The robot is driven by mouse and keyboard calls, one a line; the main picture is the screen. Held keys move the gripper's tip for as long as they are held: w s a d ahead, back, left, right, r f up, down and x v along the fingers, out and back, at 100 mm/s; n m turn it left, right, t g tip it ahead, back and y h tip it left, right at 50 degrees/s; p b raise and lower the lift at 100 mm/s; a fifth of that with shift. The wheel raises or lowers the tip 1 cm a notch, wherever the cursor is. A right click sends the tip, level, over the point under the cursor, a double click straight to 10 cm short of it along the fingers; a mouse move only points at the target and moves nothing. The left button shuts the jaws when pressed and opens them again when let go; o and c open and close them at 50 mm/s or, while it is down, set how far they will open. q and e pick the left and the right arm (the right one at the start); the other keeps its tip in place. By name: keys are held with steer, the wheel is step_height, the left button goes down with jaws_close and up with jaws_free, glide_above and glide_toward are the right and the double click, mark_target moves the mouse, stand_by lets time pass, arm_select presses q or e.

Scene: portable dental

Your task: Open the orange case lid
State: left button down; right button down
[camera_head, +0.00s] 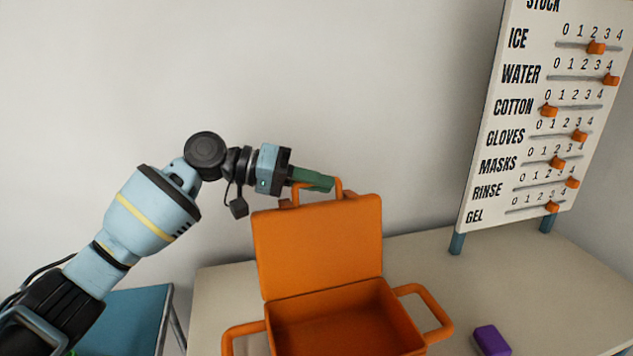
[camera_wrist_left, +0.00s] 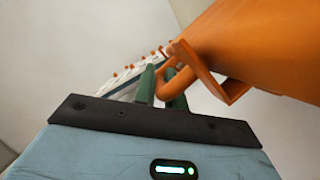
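The orange case (camera_head: 338,318) stands on the table with its lid (camera_head: 320,243) raised, close to upright at the back. The inside of the case shows and looks empty. My left gripper (camera_head: 322,183) is at the top edge of the lid, with its green fingers at the lid's handle (camera_head: 339,187). In the left wrist view, the fingers (camera_wrist_left: 163,88) lie on both sides of the orange handle bar (camera_wrist_left: 178,80), which fills the gap between them. The lid (camera_wrist_left: 265,45) spreads over the upper right there. My right gripper is not in view.
A white stock board (camera_head: 530,130) with orange sliders stands at the back right of the pale table (camera_head: 450,270). A purple block (camera_head: 491,340) lies right of the case. A blue surface (camera_head: 125,318) is at the lower left. The table between case and board is clear.

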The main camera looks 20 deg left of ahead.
arm_select(q)
steer(key=shift+s+d+r+p, duration=0.2)
steer(key=shift+s+d+p, duration=0.05)
steer(key=shift+s+p, duration=0.15)
steer(key=s+d+m+t+y+p, duration=0.1)
steer(key=s+d+m+p, duration=0.2)
steer(key=s+d+p, duration=0.1)
steer(key=shift+s+r+y, duration=0.25)
steer(key=shift+s+y, duration=0.05)
steer(key=shift+s, duration=0.4)
steer(key=c, duration=1.5)
jaws_free()
steer(key=shift+a+r, duration=0.1)
